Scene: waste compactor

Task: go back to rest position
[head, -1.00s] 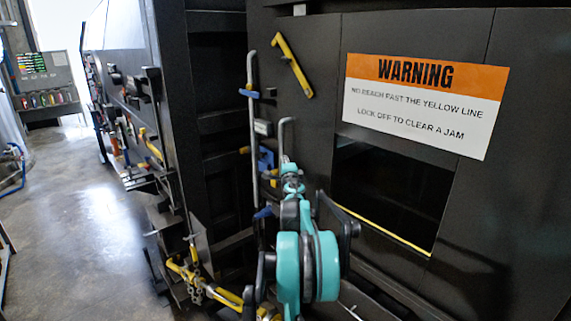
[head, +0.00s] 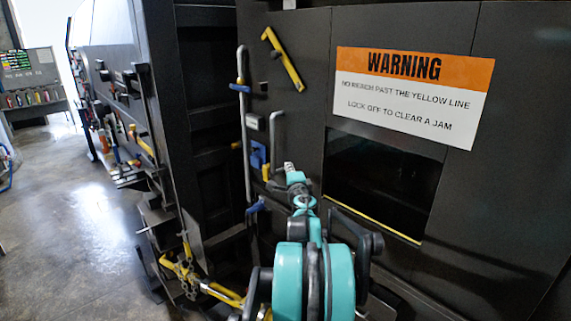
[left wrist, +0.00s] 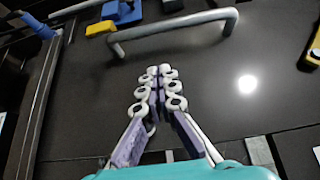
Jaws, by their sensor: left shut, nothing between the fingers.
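My left gripper (head: 289,168) is at the end of my teal arm in the lower middle of the head view, in front of the dark compactor panel. In the left wrist view, its pale linked fingers (left wrist: 158,72) are together, with nothing between them. A grey bar handle (left wrist: 172,32) lies beyond the fingertips there; I cannot tell the exact gap. The same handle (head: 273,140) stands just above and left of the gripper in the head view. My right gripper is not in view.
A dark opening (head: 380,185) with a yellow line (head: 375,218) lies right of my arm, below the warning sign (head: 411,95). A tall grey bar (head: 244,130) and yellow handle (head: 283,60) are on the panel. Open floor (head: 75,215) lies at left.

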